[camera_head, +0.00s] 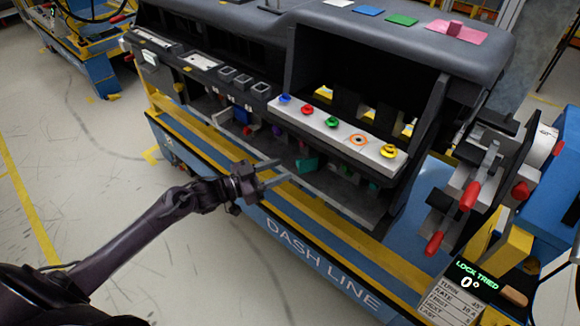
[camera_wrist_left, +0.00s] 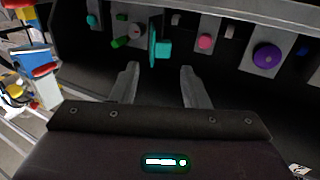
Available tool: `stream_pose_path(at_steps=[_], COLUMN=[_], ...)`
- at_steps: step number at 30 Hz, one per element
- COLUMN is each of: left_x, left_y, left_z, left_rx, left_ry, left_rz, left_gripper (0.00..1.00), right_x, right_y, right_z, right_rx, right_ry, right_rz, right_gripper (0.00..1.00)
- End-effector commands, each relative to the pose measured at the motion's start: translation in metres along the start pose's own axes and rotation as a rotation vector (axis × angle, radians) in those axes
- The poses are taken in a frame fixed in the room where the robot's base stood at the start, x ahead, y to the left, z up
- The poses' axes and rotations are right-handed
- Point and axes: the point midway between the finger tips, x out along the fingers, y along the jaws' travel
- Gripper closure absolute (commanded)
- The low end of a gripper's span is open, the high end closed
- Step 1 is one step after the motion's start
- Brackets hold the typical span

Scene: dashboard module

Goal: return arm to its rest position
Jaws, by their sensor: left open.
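My left arm reaches in from the lower left in the head view, with its left gripper (camera_head: 273,175) at the front of the dashboard module (camera_head: 400,50). The two fingers are apart and nothing is between them. In the left wrist view the open fingers (camera_wrist_left: 158,88) point toward a teal part (camera_wrist_left: 161,48) inside the module's lower opening. The gripper appears apart from that part, though the exact gap is hard to judge. My right gripper does not show.
A white strip with coloured knobs (camera_head: 333,124) runs above the lower opening. A yellow rail (camera_head: 330,241) edges the blue "DASH LINE" base. Red-handled clamps (camera_head: 470,195) and a "LOCK TRIED 0°" display (camera_head: 473,277) stand at right. The floor at left (camera_head: 75,170) is clear.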

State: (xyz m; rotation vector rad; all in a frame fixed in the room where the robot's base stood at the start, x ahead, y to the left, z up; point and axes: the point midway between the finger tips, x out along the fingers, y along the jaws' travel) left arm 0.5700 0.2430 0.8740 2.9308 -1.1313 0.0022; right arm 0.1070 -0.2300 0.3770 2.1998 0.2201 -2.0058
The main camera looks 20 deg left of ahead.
Motion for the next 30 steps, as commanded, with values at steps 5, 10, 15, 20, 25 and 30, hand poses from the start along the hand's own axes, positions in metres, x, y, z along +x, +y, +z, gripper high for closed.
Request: stream_pose_path(at_steps=[5,10,15,20,25,30], left_x=[-0.009,-0.009,-0.009,-0.010,-0.025,-0.068], left_y=[0.000,0.000,0.000,-0.002,-0.013,-0.007], left_z=[-0.001,-0.001,-0.001,0.006,0.073,0.192], left_rx=[0.001,0.001,0.001,-0.003,-0.037,-0.096], left_ry=[0.000,0.000,0.000,-0.008,-0.112,-0.337], left_rz=[0.001,0.000,0.000,-0.012,-0.140,-0.327], left_gripper=[0.59,0.59,0.59,0.59,0.59,0.59], right_x=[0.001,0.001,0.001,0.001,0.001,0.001], right_y=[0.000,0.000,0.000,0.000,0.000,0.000], right_z=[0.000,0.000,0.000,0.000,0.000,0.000], right_rx=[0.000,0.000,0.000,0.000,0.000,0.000], right_ry=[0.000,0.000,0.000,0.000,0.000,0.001], right_rz=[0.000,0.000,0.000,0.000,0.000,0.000], right_gripper=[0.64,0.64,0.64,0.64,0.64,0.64])
